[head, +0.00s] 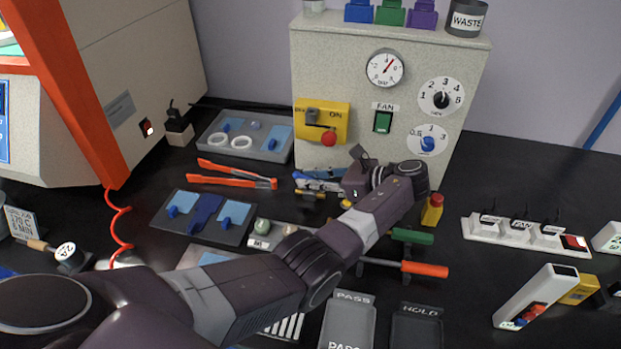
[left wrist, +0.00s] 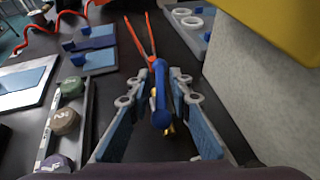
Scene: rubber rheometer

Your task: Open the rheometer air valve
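In the left wrist view a blue lever handle (left wrist: 161,95), which looks like the air valve's, stands between my left gripper's fingertips (left wrist: 157,84). Brass-coloured metal shows below the handle. Gaps show on both sides of the handle, so the fingers are open around it and not clamped. In the head view my left gripper (head: 318,184) is low over the black bench, in front of the grey control box (head: 350,110). The arm and the fingers hide most of the valve there. My right gripper is not in view.
Orange tongs (head: 235,177) lie left of the gripper, behind a mat with blue pieces (head: 200,232). A tray with white rings (head: 215,152) is farther back. A small red-and-yellow bottle (head: 432,209) and orange- and green-handled tools (head: 424,269) are to the right.

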